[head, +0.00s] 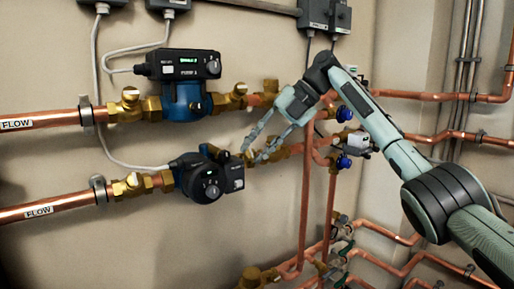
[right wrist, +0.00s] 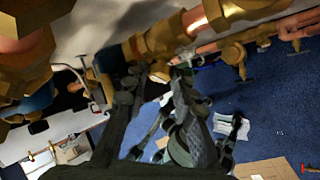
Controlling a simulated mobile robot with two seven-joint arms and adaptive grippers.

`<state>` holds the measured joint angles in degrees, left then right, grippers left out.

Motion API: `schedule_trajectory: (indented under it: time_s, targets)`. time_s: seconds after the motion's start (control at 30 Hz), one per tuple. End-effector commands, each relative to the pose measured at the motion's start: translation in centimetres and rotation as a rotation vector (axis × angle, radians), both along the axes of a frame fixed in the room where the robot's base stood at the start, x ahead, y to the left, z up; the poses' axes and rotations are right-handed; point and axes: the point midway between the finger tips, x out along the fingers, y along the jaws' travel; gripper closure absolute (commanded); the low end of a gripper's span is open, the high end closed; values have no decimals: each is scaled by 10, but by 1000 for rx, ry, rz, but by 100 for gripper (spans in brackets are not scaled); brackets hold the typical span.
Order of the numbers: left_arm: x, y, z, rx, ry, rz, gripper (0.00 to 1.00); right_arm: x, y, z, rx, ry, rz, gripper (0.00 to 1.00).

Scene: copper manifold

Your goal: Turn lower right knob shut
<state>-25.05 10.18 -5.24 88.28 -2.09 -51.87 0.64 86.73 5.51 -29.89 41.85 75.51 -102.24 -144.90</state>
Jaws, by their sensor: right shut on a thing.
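The lower right knob (head: 250,160) is a small brass-coloured piece on the brass valve just right of the lower pump (head: 203,181). My right gripper (head: 255,155) comes in from the right with its fingers at this knob, shut on it. The fingers partly hide the knob. In the right wrist view my right gripper (right wrist: 152,84) shows large and dark, with its tips by the brass valve (right wrist: 160,38); the exact contact is hard to make out there. My left gripper is in neither view.
The upper pump (head: 186,98) sits above, with brass valves on both sides. Copper FLOW pipes (head: 45,209) run in from the left. Vertical copper pipes (head: 306,200) stand close below my right gripper, and blue-knobbed valves (head: 343,162) are to its right.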

Motion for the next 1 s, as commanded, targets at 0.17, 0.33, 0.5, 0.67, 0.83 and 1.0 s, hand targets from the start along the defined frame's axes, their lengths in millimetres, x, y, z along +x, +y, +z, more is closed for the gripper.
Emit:
schedule_trajectory:
  time_s: [0.17, 0.33, 0.5, 0.67, 0.83, 1.0]
  targets:
    - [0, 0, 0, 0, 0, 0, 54, 0, 0, -1, -1, 1, 1, 66]
    - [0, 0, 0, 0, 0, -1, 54, 0, 0, 0, 0, 1, 1, 66]
    - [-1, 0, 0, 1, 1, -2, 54, 0, -7, 8, 1, 0, -1, 66]
    - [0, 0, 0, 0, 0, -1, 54, -1, -26, 31, 1, -2, -2, 66]
    - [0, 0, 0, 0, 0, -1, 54, -1, -51, 60, 2, -2, -3, 66]
    - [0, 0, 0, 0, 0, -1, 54, -2, -69, 80, 0, 1, -3, 66]
